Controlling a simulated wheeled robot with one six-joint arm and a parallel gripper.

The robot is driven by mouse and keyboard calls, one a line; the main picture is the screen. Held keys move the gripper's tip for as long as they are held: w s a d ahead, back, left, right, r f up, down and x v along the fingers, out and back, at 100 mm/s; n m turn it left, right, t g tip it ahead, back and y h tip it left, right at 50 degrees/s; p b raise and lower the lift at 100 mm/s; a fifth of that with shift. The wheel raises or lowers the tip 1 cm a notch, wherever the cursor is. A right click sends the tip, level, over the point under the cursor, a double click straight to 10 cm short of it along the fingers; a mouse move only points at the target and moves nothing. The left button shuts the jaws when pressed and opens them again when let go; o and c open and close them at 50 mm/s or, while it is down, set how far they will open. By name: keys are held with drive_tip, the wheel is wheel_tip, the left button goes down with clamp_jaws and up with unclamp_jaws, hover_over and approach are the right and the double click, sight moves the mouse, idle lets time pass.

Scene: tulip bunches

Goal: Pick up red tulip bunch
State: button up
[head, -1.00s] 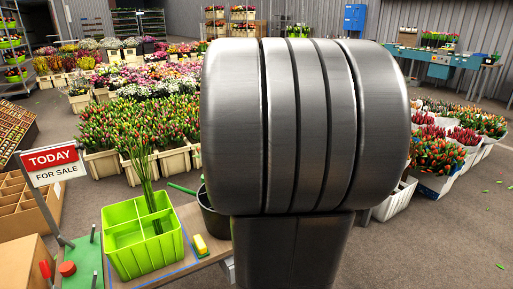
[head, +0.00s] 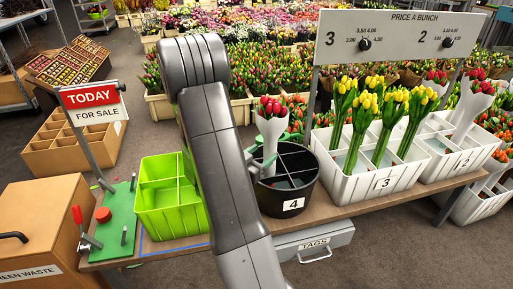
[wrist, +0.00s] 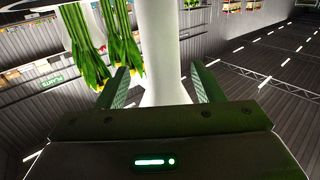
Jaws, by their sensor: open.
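A red tulip bunch in white paper (head: 271,135) stands in a black bucket (head: 292,202) marked 4. In the wrist view, which is upside down, a white wrap (wrist: 166,75) lies between the two fingers of my gripper (wrist: 160,76). The fingers are open, with a gap on each side of the wrap. The flower heads are hidden there by my gripper's body. In the head view my arm hides most of the gripper, beside the bunch in the bucket. Other red bunches in white paper (head: 474,102) stand in the white crate marked 2 (head: 455,165).
Yellow tulips (head: 365,105) stand in the white crate marked 3 (head: 365,188), close right of the bucket; they also show in the wrist view (wrist: 88,50). A price board (head: 400,38) stands behind. A green divided crate (head: 160,215) sits left of the bucket.

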sight(274, 145)
drive_tip(key=shift+w+a+f, duration=0.1)
drive_tip(key=shift+a, duration=0.15)
drive_tip(key=shift+w+d, duration=0.1)
drive_tip(key=shift+w, duration=0.15)
drive_tip(key=b+x, duration=0.1)
drive_tip(key=x, duration=0.6)
drive_tip(key=shift+s+d+f, duration=0.15)
drive_tip(key=shift+f, duration=0.05)
drive_tip(key=shift+c, duration=0.4)
drive_tip(key=c, duration=1.2)
drive_tip(key=shift+r, duration=0.1)
wheel_tip(274, 145, up, 10)
drive_tip(key=p, duration=0.2)
drive_tip(key=shift+p, duration=0.4)
